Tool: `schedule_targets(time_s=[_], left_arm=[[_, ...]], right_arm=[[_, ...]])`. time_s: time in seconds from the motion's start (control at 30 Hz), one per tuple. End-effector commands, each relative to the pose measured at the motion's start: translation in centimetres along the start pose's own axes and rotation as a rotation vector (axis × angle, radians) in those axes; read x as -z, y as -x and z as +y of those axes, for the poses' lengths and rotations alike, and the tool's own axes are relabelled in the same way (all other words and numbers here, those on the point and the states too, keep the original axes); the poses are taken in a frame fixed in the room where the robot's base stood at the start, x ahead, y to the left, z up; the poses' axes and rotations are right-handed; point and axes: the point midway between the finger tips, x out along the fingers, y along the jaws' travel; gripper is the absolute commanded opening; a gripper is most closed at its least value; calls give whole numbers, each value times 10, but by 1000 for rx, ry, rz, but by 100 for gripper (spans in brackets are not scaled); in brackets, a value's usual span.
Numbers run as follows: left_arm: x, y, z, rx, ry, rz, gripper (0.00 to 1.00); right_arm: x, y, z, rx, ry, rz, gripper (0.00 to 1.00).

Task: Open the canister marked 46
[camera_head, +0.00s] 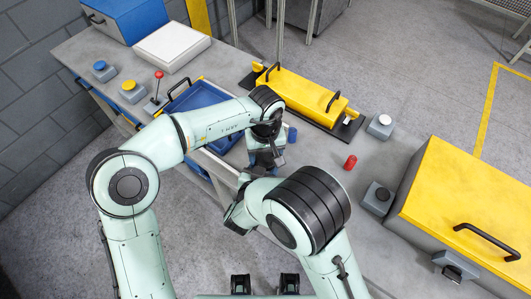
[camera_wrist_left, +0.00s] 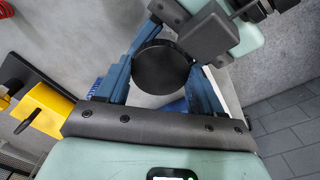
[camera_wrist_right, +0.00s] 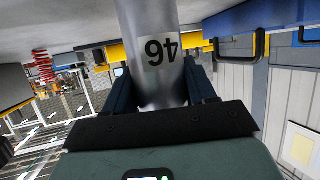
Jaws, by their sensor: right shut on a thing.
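The silver canister marked 46 (camera_wrist_right: 150,55) stands out in the right wrist view, its number upside down there. My right gripper (camera_wrist_right: 160,88) is shut on its body, with one finger on each side. In the left wrist view a round black lid or canister end (camera_wrist_left: 162,68) lies between the fingers of my left gripper (camera_wrist_left: 165,75). These fingers look open around it, and I cannot tell whether they touch it. In the head view my left gripper (camera_head: 265,158) is above the bench's front edge, close to my right wrist. The canister is mostly hidden there by my arms.
A blue tray (camera_head: 190,97) sits left of my left gripper. A large yellow-lidded case (camera_head: 470,195) fills the right end.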

Motion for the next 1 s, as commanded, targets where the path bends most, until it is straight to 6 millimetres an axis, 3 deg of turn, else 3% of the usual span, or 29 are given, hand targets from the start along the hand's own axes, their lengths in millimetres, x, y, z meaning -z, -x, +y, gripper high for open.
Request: schedule_targets(time_s=[0.3,0.57,0.6,0.67,1.0], left_arm=[[0,1,2,-7,279,1,30],[0,1,3,-9,294,2,30],[0,1,3,-9,293,2,70],[0,1,3,-9,293,2,90],[0,1,1,-3,294,0,92]], right_arm=[[0,1,-2,7,1,0,0],[0,2,-3,9,2,0,0],[0,2,-3,9,2,0,0],[0,2,-3,9,2,0,0],[0,0,-1,2,0,1,0]])
